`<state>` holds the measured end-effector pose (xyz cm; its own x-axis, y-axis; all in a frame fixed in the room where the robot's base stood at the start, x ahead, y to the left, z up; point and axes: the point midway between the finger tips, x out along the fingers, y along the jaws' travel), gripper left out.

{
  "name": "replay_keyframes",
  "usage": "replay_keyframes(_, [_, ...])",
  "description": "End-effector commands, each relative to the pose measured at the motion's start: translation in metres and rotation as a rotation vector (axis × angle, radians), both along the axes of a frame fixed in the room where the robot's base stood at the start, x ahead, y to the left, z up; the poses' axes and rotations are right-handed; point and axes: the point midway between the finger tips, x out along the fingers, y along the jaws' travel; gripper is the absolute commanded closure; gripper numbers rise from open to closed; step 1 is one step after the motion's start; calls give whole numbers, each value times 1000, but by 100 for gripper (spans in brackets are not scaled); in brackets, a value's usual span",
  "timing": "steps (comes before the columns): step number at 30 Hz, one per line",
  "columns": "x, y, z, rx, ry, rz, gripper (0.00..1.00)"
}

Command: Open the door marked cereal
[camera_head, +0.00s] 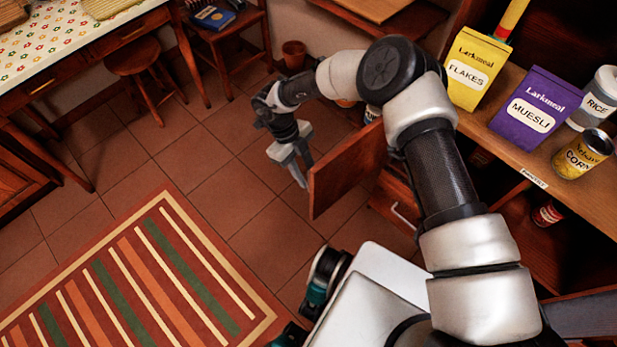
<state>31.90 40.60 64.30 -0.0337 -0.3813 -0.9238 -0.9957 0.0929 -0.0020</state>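A brown wooden cabinet door (346,170) stands swung out from the cabinet at the middle of the view, its free edge toward my gripper. No cereal marking can be read on it from here. My gripper (300,178) points down just left of the door's free edge, close to it. I cannot tell whether they touch, nor whether the fingers are apart. My arm hides part of the cabinet front behind it. A small white label (534,178) sits on the shelf edge at right, its writing too small to read.
Yellow flakes (477,70), purple muesli (532,108), a corn can (582,155) and a rice container (597,95) stand on the shelf. A silver handle (403,216) is below my arm. A striped rug (140,275) and clear tiles lie left. A stool (134,58) stands farther back.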

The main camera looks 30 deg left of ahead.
Motion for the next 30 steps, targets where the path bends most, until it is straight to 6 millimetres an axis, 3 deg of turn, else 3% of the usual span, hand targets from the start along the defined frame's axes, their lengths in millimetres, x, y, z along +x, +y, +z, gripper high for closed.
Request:
replay_keyframes(9, [4,31,76,4,-3,-1,72])
replay_keyframes(15, [4,47,113,3,-1,0,72])
replay_keyframes(21, [5,54,131,1,0,-1,72])
replay_keyframes(30, [5,55,134,1,0,-1,72])
